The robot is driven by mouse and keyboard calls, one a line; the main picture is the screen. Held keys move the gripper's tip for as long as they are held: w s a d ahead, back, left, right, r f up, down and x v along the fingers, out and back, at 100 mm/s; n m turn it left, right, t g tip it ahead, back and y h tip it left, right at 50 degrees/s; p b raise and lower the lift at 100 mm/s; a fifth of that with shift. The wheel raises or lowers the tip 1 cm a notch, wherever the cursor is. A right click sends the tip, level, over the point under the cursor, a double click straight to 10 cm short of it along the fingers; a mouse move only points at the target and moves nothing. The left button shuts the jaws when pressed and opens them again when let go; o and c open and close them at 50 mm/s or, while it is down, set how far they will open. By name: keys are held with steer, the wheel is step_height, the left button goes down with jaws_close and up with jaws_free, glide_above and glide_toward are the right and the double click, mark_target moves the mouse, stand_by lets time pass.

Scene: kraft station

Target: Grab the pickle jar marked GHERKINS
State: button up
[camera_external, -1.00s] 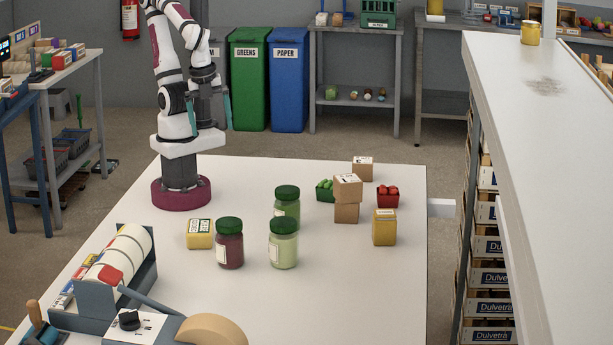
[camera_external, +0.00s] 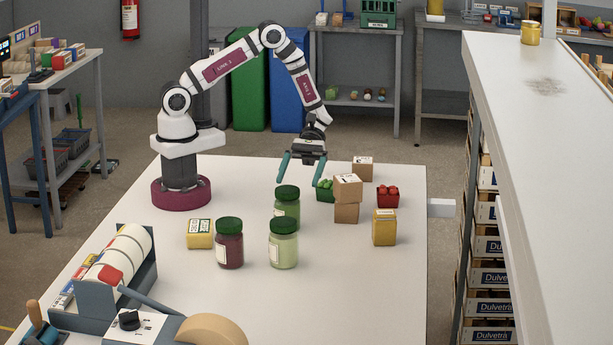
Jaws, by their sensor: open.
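Three lidded jars stand upright near the middle of the white table. One jar (camera_external: 287,207) with green contents and a dark green lid stands farthest back. A pale green jar (camera_external: 284,246) stands in front of it, and a dark red jar (camera_external: 229,246) stands to the left. The front two show pale labels, but I cannot read any wording, so I cannot tell which is marked GHERKINS. My gripper (camera_external: 300,170) is open and empty, pointing down, with its teal fingers spread above and just behind the back green jar.
A yellow box (camera_external: 199,233) is at left. A tape dispenser (camera_external: 121,262) fills the front left. The front right tabletop is clear.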

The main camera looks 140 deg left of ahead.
mark_target(284, 213)
steer(key=x, duration=1.2)
steer(key=shift+d+f, duration=0.35)
steer(key=shift+f, duration=0.1)
steer(key=shift+s, duration=0.1)
jaws_close()
